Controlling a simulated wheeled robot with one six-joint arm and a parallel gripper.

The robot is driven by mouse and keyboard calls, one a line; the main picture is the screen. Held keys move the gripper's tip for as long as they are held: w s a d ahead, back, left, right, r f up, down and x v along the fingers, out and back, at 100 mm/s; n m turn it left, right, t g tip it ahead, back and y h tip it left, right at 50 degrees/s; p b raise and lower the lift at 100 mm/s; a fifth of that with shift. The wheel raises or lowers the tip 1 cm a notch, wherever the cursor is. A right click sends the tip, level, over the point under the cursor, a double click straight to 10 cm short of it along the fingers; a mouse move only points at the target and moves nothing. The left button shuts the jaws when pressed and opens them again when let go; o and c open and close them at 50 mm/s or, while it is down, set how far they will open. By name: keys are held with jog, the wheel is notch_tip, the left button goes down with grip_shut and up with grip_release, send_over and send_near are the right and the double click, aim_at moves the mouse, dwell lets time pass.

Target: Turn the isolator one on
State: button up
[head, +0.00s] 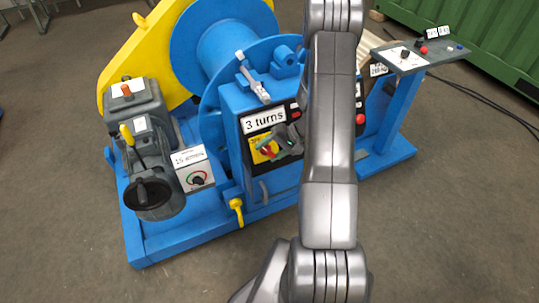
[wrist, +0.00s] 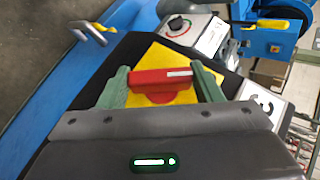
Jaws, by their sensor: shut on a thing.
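The isolator is a red handle (wrist: 160,78) on a yellow plate (wrist: 158,55), set on the dark front panel of the blue machine. In the head view, the yellow plate (head: 258,149) shows under the "3 turns" label. My gripper (head: 272,150) reaches it from the right, and the arm hides part of the panel. In the wrist view, the green fingers of my gripper (wrist: 162,82) stand on either side of the red handle and are shut on it. The handle lies nearly level across that picture. The isolator's position markings cannot be read.
A white dial box (head: 195,178) and a yellow-handled valve (head: 237,208) are left of and below the panel. A grey gearbox (head: 140,115) stands further left. A raised control desk (head: 420,58) is at the right. The floor in front is clear.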

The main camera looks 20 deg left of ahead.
jog(key=m+y+b, duration=0.1)
jog(key=b, duration=0.1)
jog(key=f+m+y+b, duration=0.1)
jog(key=b, duration=0.2)
jog(key=shift+d+g+y, duration=0.15)
jog(key=shift+g+y, duration=0.15)
jog(key=shift+y, duration=0.1)
jog(key=m+y+b, duration=0.3)
jog(key=b, duration=0.2)
jog(key=shift+m+y+b, duration=0.35)
jog(key=shift+m+y, duration=0.05)
jog(key=m+t+y+b, duration=0.1)
jog(key=m+b, duration=0.1)
jog(key=m+t+y+b, duration=0.1)
jog(key=m+y, duration=0.1)
jog(key=shift+s+f+t+b, duration=0.1)
jog(key=shift+t+b, duration=0.2)
jog(key=shift+b, duration=0.05)
jog(key=shift+s+m+t+y+b, duration=0.1)
jog(key=shift+m+t+y+b, duration=1.1)
jog(key=shift+m, duration=1)
jog(key=shift+m+t, duration=0.3)
jog(key=shift+t, duration=0.4)
jog(key=o, duration=1)
